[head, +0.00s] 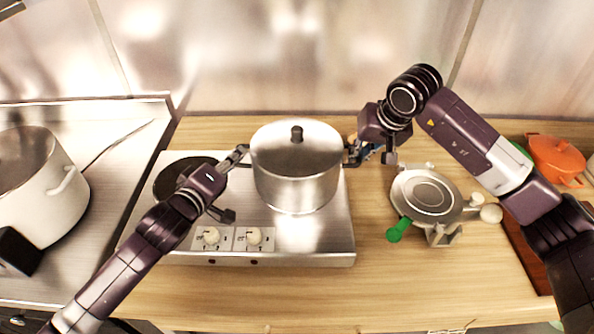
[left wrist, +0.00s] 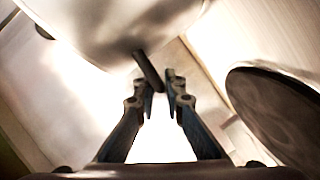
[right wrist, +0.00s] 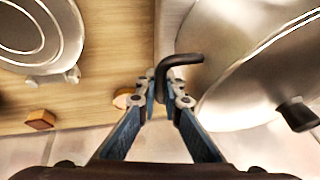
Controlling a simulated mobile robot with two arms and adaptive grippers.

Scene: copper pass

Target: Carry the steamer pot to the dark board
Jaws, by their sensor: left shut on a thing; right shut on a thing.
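The steamer pot (head: 297,178) is a shiny steel pot with a lid and a dark knob, upright over the right side of the steel hob (head: 310,245). I cannot tell whether its base touches the hob. My left gripper (head: 240,154) is shut on the pot's left handle, seen in the left wrist view (left wrist: 149,70). My right gripper (head: 352,153) is shut on the right handle, a dark bent bar in the right wrist view (right wrist: 182,60). A dark reddish-brown board (head: 523,258) shows at the far right, partly hidden by my right arm.
A round grey appliance (head: 428,195) with a green handle (head: 397,231) stands right of the hob. An orange pot (head: 555,158) is at the back right. A large white pot (head: 45,205) stands at the left. The front wooden counter (head: 420,285) is clear.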

